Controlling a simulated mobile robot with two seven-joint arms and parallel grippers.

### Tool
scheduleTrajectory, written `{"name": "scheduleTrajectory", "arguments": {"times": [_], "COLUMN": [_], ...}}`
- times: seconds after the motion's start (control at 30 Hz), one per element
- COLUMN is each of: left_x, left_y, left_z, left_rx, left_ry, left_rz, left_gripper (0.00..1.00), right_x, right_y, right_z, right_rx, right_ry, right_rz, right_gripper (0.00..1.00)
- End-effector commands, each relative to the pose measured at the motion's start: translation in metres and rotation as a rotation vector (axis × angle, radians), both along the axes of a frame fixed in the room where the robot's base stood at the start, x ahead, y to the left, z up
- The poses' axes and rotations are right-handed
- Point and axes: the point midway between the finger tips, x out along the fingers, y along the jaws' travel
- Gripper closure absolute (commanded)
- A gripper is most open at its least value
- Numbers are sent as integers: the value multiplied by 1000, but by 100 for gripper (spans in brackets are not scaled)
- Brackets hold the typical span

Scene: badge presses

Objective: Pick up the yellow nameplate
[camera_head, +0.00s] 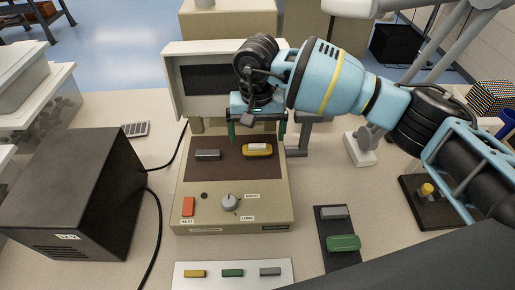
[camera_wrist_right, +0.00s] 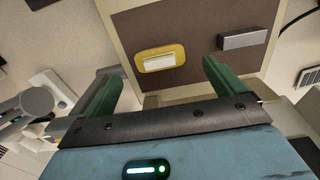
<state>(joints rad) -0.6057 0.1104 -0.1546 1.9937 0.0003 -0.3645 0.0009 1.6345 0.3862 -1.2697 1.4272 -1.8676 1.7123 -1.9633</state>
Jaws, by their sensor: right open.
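The yellow nameplate (camera_head: 257,150) lies flat on the brown bed (camera_head: 227,170) of the badge press, with a white piece on its top. It also shows in the right wrist view (camera_wrist_right: 150,66), just beyond the fingertips. My right gripper (camera_head: 258,130) is open and empty, its green fingers spread behind and above the nameplate. In the wrist view the gripper (camera_wrist_right: 160,78) has the nameplate roughly between the lines of its two fingers, nearer the left one. I see no contact. My left gripper is not in view.
A grey block (camera_head: 208,155) lies on the bed left of the nameplate. The press's pale raised lid (camera_head: 172,84) stands behind. A black box (camera_head: 75,195) is at left. A white strip (camera_head: 232,283) with small bars lies in front, and a dark tray (camera_head: 337,260) at right.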

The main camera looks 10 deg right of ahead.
Motion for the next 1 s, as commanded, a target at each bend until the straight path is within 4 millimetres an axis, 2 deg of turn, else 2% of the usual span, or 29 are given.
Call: {"name": "scheduleTrajectory", "arguments": {"times": [0.1,0.3,1.0], "left_x": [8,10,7], "left_y": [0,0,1], "left_z": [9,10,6], "left_rx": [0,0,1], "left_ry": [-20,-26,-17], "left_rz": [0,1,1], "left_gripper": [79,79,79], "right_x": [-1,0,0], "right_y": [-1,-1,-1], "right_z": [-16,-36,-42], "right_rx": [-1,0,1], "right_ry": [0,0,0], "right_rz": [-2,-1,-1], "right_gripper": [5,5,5]}}
